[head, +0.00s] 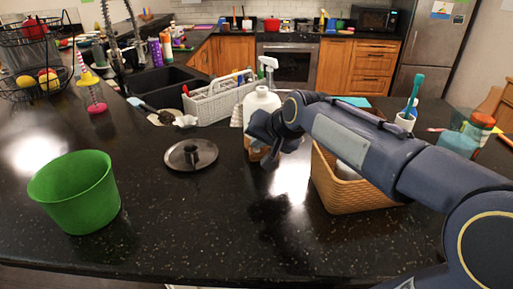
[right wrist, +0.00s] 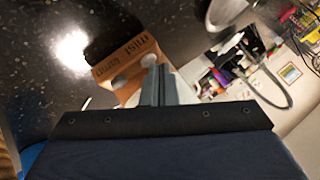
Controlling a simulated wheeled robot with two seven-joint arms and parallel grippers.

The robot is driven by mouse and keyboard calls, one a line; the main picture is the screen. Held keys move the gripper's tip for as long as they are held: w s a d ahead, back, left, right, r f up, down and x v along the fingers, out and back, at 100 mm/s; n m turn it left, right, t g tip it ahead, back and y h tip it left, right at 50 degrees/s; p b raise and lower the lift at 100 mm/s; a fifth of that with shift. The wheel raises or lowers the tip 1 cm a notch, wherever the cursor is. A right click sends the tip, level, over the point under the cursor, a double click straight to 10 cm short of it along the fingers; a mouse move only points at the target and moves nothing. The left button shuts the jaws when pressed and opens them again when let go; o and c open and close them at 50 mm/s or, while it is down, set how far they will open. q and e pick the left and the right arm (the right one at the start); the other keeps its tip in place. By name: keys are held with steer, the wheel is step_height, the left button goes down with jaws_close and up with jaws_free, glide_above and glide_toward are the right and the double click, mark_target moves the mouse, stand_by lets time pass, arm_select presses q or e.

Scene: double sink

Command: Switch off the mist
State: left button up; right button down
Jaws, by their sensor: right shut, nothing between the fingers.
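A wooden-brown block with dark printed lettering that seems to include "mist" (right wrist: 126,57) shows in the right wrist view, just beyond my fingertips. A pale round knob or button (right wrist: 119,82) is on its face, and another pale round part (right wrist: 148,60) is close to the fingertips. In the head view only a small brown part of the block (head: 252,153) shows below my right gripper (head: 262,133), which hides the rest. The gripper's fingers (right wrist: 158,86) are shut with nothing between them. I cannot tell whether they touch the block. My left gripper is not in view.
A white bottle (head: 262,100) stands right behind my right gripper. A wicker basket (head: 345,190) sits under my right arm. A dark lid (head: 190,154), a green bucket (head: 78,190) and a white caddy (head: 212,102) are to the left. The front counter is clear.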

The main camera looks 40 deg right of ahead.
mark_target(259, 153)
steer(key=shift+r+p, duration=0.45)
steer(key=shift+r, duration=0.25)
step_height(259, 153, up, 6)
steer(key=p, duration=0.5)
stand_by(0.4)
